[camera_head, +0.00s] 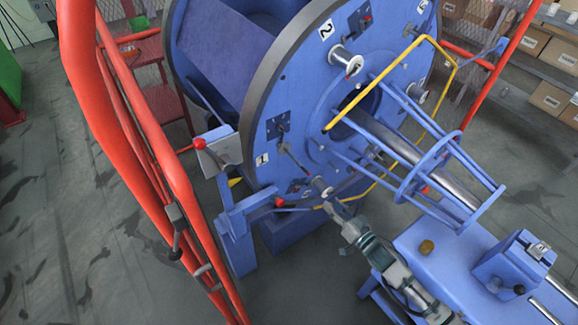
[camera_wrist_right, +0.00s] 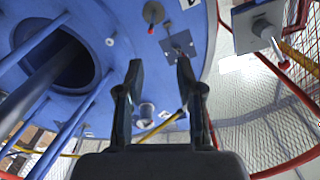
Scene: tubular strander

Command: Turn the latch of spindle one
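The large blue disc (camera_head: 300,110) carries a painted "1" (camera_head: 262,160) at its lower left. Near this label are a dark latch plate (camera_head: 277,125) above and a silver spindle end (camera_head: 320,188) to the right. My right gripper (camera_head: 332,203) comes from below, beside the silver spindle end. In the right wrist view the right gripper (camera_wrist_right: 160,72) is open, its two dark fingers apart with nothing held. A plate with a dark latch (camera_wrist_right: 178,46) shows beyond the fingertips. Whether the fingers touch anything is unclear. My left gripper is out of view.
A red tubular guard rail (camera_head: 140,150) runs along the left. A pale box with a red-knobbed lever (camera_head: 220,148) stands beside the disc. A yellow bar (camera_head: 385,75) and blue rod cage (camera_head: 420,170) project at the right. A blue bench (camera_head: 450,260) is lower right.

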